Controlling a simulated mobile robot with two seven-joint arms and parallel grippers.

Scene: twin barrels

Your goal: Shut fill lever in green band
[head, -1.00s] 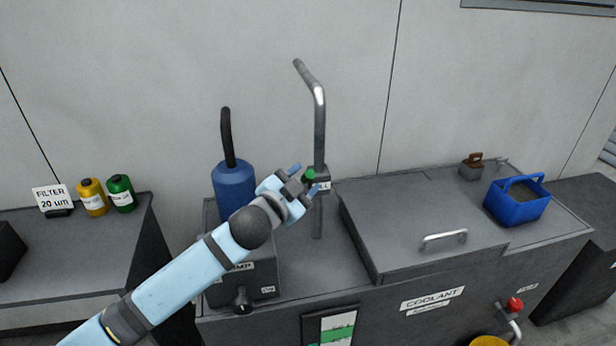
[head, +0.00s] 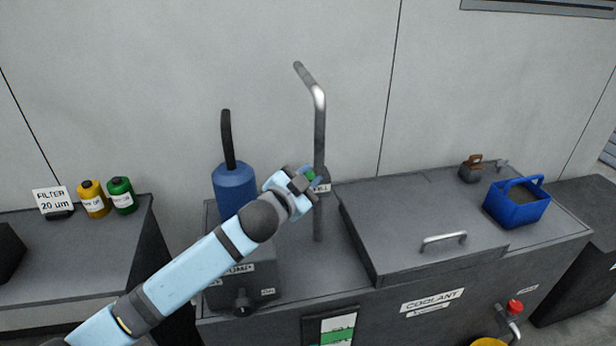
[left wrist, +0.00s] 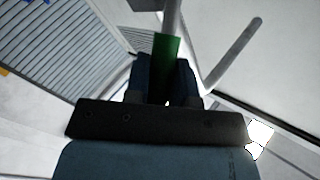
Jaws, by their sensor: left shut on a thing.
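The fill lever (head: 312,174) has a green grip and sits at a small block labelled "FILL" on the upright grey pipe (head: 319,140). My left gripper (head: 308,184) is at this block and shut on the lever, hiding much of it. In the left wrist view the green grip (left wrist: 167,55) stands between the two dark fingers of my left gripper (left wrist: 166,78). The level gauge (head: 331,325) on the tank front shows a green band (head: 337,330), cut by the picture's lower edge. The exact level in it is too small to tell. My right gripper is not in view.
A blue pump (head: 233,186) stands just left of the pipe, close to my left arm. The coolant tank lid (head: 420,220) lies to the right, with a blue basket (head: 517,203) on the tank top. Yellow (head: 93,199) and green (head: 122,196) filter bottles stand at far left.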

